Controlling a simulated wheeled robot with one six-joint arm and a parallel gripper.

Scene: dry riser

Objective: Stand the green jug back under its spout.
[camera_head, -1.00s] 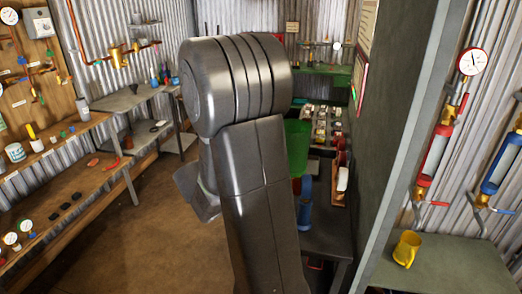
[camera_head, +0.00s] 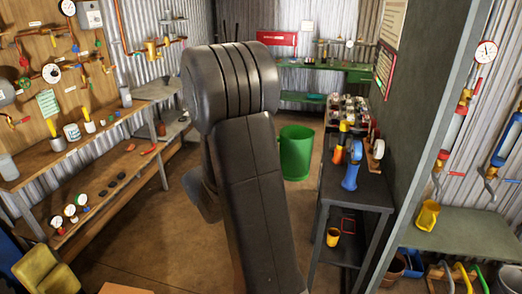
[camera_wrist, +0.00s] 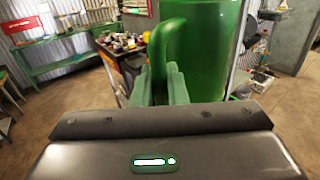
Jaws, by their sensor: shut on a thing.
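The green jug (camera_wrist: 205,50) fills the upper middle of the wrist view, close in front of my gripper. It looks upright, and its top is cut off by the picture edge. My gripper (camera_wrist: 160,88) is shut on the jug's looped handle. In the head view my arm hides the gripper and the jug. Red and blue sight-glass columns stand on the right wall, each with a spout: the red one's spout (camera_head: 437,185) and the blue one's spout (camera_head: 490,188). A yellow jug (camera_head: 427,215) stands under the red column's spout. I cannot see a green spout.
A green bench (camera_head: 450,230) lies below the columns, with buckets (camera_head: 412,263) under it. A dark wall edge (camera_head: 430,110) divides it from a dark bench (camera_head: 370,190) holding tools. A green bin (camera_head: 296,152) stands on the floor. Left shelves (camera_head: 110,185) carry gauges. Open floor lies between.

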